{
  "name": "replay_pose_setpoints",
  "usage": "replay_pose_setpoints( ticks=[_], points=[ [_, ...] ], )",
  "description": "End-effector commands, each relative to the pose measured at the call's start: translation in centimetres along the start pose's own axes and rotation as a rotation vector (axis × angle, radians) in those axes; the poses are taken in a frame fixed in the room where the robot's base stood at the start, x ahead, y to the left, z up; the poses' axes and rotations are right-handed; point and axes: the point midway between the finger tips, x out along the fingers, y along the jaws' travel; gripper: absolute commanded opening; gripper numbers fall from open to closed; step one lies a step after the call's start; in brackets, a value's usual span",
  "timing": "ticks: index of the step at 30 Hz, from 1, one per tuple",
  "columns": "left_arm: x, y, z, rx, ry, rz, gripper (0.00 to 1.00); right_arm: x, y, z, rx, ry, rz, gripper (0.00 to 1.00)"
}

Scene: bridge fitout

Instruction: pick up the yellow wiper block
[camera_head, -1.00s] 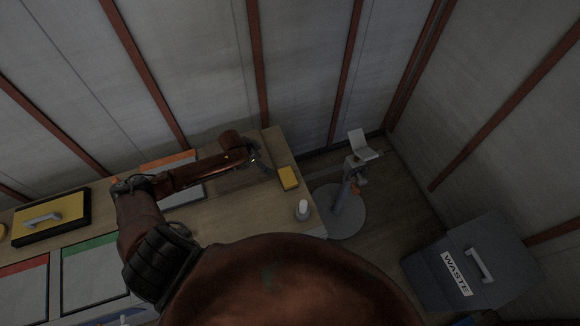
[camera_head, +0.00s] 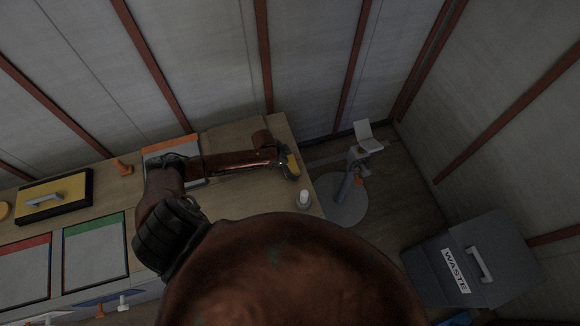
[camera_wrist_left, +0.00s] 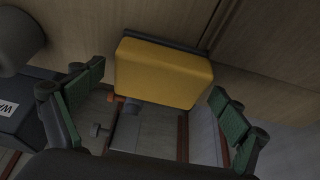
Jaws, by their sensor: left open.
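The yellow wiper block (camera_head: 293,165) sits near the right end of the wooden table (camera_head: 240,206). In the left wrist view the block (camera_wrist_left: 162,73) lies ahead, between the two green-padded fingers, with a dark strip along its far edge. My left gripper (camera_head: 287,164) is at the block, partly covering it in the head view. In the wrist view the left gripper (camera_wrist_left: 158,112) is open, with a gap between the block and each finger pad. Whether anything touches is not clear. My right gripper is not in view.
A small white-topped object (camera_head: 304,198) stands close to the block at the table's right edge. A grey waste bin (camera_head: 470,262) and a round-based stand (camera_head: 342,200) are on the floor right.

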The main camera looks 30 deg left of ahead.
Motion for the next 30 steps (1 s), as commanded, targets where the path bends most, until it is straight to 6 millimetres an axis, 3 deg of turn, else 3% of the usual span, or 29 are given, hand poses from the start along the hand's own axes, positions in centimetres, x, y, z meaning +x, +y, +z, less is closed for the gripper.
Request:
replay_pose_setpoints(
  ticks=[5, 25, 30],
  points=[
    [-0.02, 0.04, -0.1, 0.002, 0.001, 0.001, 0.92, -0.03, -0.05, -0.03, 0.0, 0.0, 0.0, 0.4],
    [-0.01, 0.06, -0.16, 0.002, 0.001, 0.001, 0.46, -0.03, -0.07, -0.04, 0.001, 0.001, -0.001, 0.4],
    [-0.02, 0.05, -0.18, 0.002, 0.001, 0.001, 0.46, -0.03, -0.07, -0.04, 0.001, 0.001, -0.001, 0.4]
  ],
)
